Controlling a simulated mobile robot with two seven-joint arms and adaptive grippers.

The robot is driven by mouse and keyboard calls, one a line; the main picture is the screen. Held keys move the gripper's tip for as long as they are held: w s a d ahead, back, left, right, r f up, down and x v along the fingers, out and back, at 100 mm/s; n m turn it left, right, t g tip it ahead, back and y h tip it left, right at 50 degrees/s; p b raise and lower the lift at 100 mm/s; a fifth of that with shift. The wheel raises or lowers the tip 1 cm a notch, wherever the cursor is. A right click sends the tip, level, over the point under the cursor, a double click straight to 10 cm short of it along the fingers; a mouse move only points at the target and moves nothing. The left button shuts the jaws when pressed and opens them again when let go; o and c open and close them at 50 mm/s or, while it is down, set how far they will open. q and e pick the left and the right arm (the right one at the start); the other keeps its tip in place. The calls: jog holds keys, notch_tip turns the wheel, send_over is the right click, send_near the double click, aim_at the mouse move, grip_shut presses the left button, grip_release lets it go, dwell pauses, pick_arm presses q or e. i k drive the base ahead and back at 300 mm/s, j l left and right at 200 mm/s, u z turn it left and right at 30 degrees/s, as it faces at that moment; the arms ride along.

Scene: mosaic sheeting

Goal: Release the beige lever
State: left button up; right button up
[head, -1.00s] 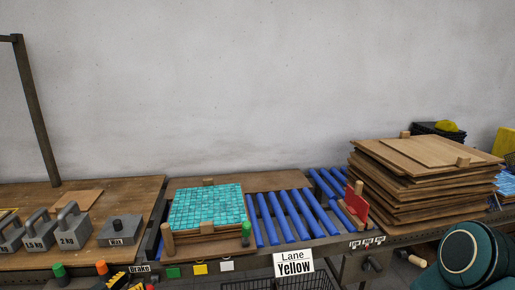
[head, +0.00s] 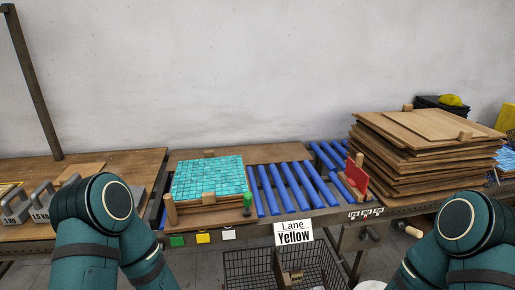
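A beige upright lever-like post (head: 171,210) stands at the front left corner of a stack topped by a turquoise mosaic sheet (head: 208,177). A second beige cylinder (head: 413,232) sticks out below the table edge at the right. I cannot tell for sure which of them is the beige lever. A green-topped post (head: 247,201) stands at the stack's front right corner. My two teal arms rise at the lower left and lower right, but neither gripper shows. My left arm hides the labelled brake area of the table front.
Blue rollers (head: 291,186) run right of the mosaic stack to a red plate (head: 356,177). A tall stack of wooden boards (head: 425,150) stands at the right. A wire basket (head: 250,270) sits below the "Lane Yellow" sign (head: 294,232). Grey weights (head: 15,207) stand at the left.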

aim_at(410, 230)
jog(key=l+z, duration=0.1)
jog(key=z, duration=0.25)
jog(key=l+z, duration=0.1)
jog(key=z, duration=0.25)
jog(key=i+z, duration=0.1)
jog(key=z, duration=0.2)
